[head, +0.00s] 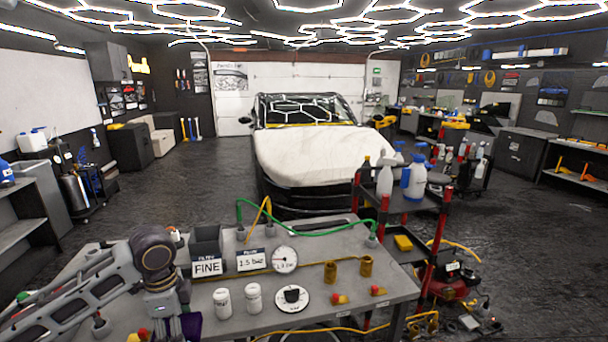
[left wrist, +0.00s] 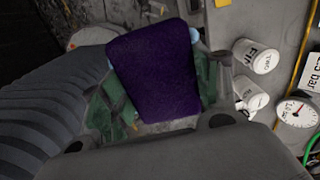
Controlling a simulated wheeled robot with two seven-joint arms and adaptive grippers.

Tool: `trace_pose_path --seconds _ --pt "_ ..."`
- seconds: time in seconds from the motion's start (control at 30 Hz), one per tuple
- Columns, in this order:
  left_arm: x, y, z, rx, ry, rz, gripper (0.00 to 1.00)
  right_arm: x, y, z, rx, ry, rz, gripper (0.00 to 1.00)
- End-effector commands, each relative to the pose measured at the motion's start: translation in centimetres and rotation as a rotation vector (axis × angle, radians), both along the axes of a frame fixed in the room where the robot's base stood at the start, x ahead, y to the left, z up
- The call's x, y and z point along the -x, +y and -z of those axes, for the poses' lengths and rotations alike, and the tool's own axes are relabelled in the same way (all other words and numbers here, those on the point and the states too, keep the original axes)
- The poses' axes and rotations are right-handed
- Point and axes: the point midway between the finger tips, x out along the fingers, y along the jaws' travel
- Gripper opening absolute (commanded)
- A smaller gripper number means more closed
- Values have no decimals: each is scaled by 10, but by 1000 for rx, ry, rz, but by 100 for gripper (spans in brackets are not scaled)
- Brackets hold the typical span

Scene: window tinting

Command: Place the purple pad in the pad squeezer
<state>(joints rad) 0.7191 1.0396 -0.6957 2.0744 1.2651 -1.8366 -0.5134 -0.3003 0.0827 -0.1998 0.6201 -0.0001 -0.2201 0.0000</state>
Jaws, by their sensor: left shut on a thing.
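The purple pad (left wrist: 155,70) fills the middle of the left wrist view. It is a flat, rounded rectangle between the fingers of my left gripper (left wrist: 152,50), which is shut on it. In the head view the left gripper (head: 174,322) is at the near left of the grey table, and a small part of the purple pad (head: 191,327) shows beside it at the bottom. I cannot clearly pick out the pad squeezer. My right gripper is not in view.
The grey table (head: 345,303) carries two white cans (head: 222,303) (head: 254,299), a round gauge (head: 285,260), a white dial plate (head: 292,298) and a dark open box (head: 207,243) behind the FINE sign. A green hose (head: 300,222) runs along the back. A bottle cart (head: 405,200) stands right.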

Motion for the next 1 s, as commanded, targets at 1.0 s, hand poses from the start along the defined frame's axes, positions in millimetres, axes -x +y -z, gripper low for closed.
trace_pose_path --seconds 1.0 --pt "-10 4 0 1 0 -523 32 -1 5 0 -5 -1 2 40"
